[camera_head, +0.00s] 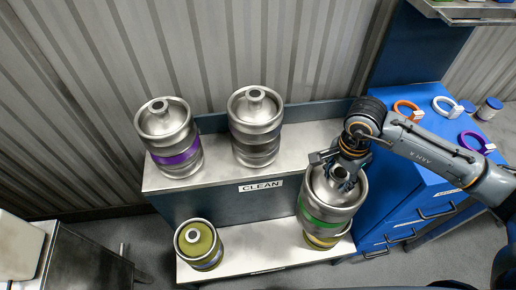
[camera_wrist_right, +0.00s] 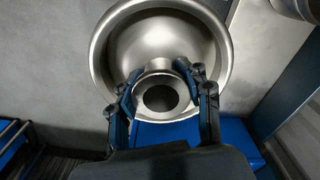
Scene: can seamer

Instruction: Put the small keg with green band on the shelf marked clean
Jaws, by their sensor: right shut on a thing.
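The small keg with the green band (camera_head: 325,214) is in the head view, at the right front of the shelf marked CLEAN (camera_head: 222,175). My right gripper (camera_head: 341,178) is shut on the neck of this keg from above. In the right wrist view the fingers (camera_wrist_right: 163,95) sit on both sides of the keg's neck, inside the steel rim of the keg (camera_wrist_right: 222,50). The keg looks upright and overlaps the front edge of the upper shelf in the picture. Its bottom hides part of a yellow-banded keg (camera_head: 322,241) on the lower shelf. My left gripper is not in view.
A purple-banded keg (camera_head: 177,152) and a dark-banded keg (camera_head: 254,144) stand on the upper shelf. Its right part behind my gripper looks clear. An olive-topped keg (camera_head: 200,246) stands on the lower shelf. A blue cabinet (camera_head: 405,190) with coloured rings is at right.

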